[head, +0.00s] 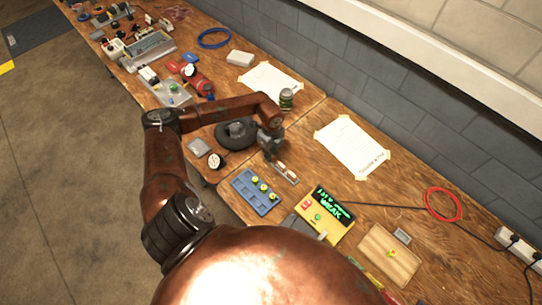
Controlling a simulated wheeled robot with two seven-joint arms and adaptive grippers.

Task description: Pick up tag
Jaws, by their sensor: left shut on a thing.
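My left arm comes in from the left, and its gripper (278,157) points down over the workbench. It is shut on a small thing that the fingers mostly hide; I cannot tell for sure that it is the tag. A small grey plate with markings (402,236) lies on the right of the bench. My right gripper is not in view.
A blue tray with yellow-green pieces (246,189), a yellow box reading "WEAK" (327,227) and a wooden board (399,266) stand nearby. A dark round pad (226,140) and green can (286,98) are behind. Bare wood lies around the paper sheet (351,147).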

